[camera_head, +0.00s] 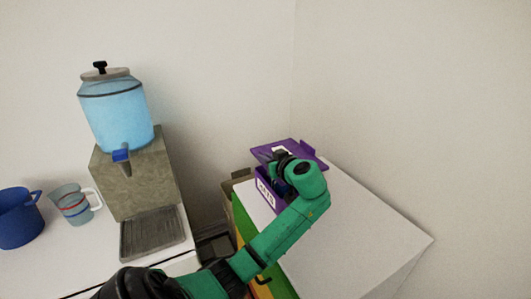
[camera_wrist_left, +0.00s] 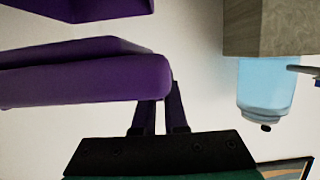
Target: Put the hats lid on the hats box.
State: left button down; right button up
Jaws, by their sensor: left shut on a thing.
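The purple hats lid (camera_head: 290,146) is held over the purple hats box (camera_head: 264,187), which carries a white label and stands on the white surface. The lid looks slightly tilted, and I cannot tell if it touches the box. My left gripper (camera_head: 280,164) is shut on the lid's edge. In the left wrist view, which looks upside down, the lid (camera_wrist_left: 80,80) reaches into the fingers (camera_wrist_left: 160,112). Another purple part (camera_wrist_left: 75,8), likely the box, shows beyond it with a gap between. My arm hides much of the box. My right gripper is not in view.
A water dispenser (camera_head: 120,112) on a stone-like stand, a clear jug (camera_head: 72,205) and a blue mug (camera_head: 17,218) stand on the left counter. The white surface (camera_head: 375,220) right of the box is clear. Walls close in behind.

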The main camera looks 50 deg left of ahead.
aim_at(264, 166)
pick_arm(q)
jog(key=shift+d+f, duration=0.15)
jog(key=shift+f, duration=0.3)
jog(key=f+b, duration=0.1)
jog(key=a+f, duration=0.1)
jog(key=shift+f+b, duration=0.3)
jog(key=shift+b, duration=0.05)
notch_tip(264, 166, down, 3)
jog(key=shift+d+r+b, duration=0.15)
jog(key=shift+b, duration=1.05)
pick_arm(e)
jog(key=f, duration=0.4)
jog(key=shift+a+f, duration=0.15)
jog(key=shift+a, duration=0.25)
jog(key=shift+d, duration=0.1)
pick_arm(q)
jog(key=c, duration=1)
grip_release()
jog(key=shift+o, duration=0.6)
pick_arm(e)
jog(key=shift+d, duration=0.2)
pick_arm(q)
jog(key=shift+d, duration=0.1)
